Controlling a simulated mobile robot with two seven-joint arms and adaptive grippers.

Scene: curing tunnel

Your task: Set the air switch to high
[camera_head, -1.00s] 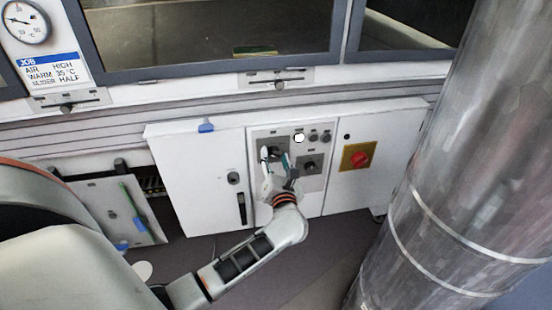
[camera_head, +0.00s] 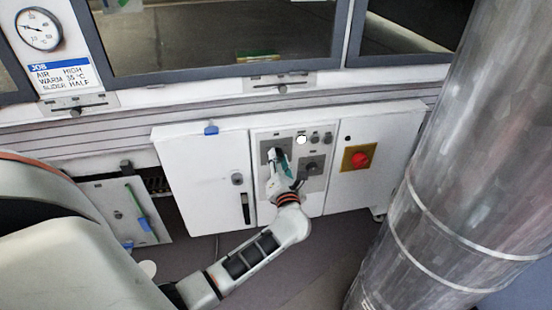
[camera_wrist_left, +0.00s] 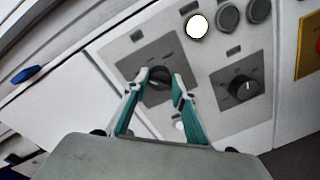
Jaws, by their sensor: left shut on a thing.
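A dark rotary knob (camera_wrist_left: 158,90) sits on the left grey plate of the control panel, with small marks around it too blurred to read. My left gripper (camera_head: 277,155) is at this knob. In the left wrist view its two teal-padded fingers (camera_wrist_left: 160,80) are shut on the knob, one on each side, and partly cover it. The knob's exact pointing direction is hard to tell. The job card (camera_head: 65,76) at the upper left reads AIR HIGH, WARM 35 °C, SLIDER HALF. My right gripper is not in view.
A second knob (camera_wrist_left: 241,88) is on the right plate. A lit white lamp (camera_wrist_left: 197,26) and dark round buttons are above. A red switch (camera_head: 360,159) on yellow stands further right. A large metal duct (camera_head: 445,170) fills the right side. An open panel door (camera_head: 125,210) is at left.

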